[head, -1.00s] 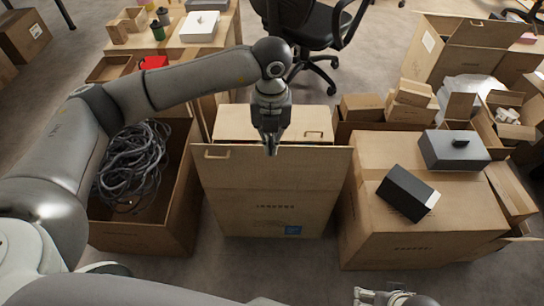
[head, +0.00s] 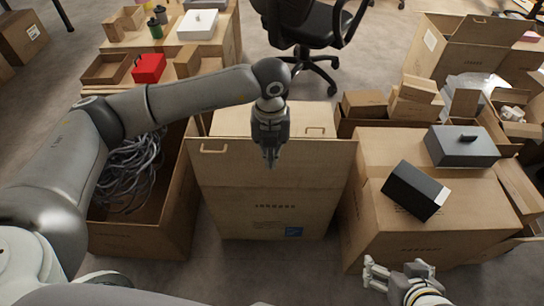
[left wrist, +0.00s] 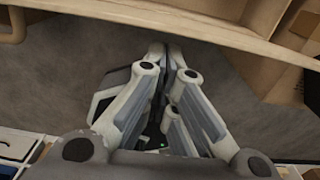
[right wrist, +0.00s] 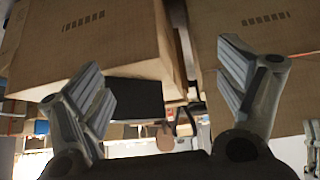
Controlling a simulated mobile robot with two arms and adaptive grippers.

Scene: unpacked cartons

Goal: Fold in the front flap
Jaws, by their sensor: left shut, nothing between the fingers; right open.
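The middle carton (head: 265,215) stands upright on the floor. Its front flap (head: 320,165) is a wide panel with a hand slot near its left end, standing up along the front and reaching past both sides. Behind it, a panel with another slot (head: 230,120) lies across the top. My left gripper (head: 270,163) is shut and empty. Its tips overlap the flap's upper middle; contact cannot be told. In the left wrist view its fingers (left wrist: 165,60) are together, with cardboard above. My right gripper (head: 390,275) is open and empty, low at the right; its spread fingers show in the right wrist view (right wrist: 168,90).
An open carton of cables (head: 130,235) stands at the left. The right carton (head: 370,225) carries a black box (head: 415,190) and a grey box (head: 462,147). A table (head: 220,45) and an office chair (head: 305,25) stand behind. Floor shows in front.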

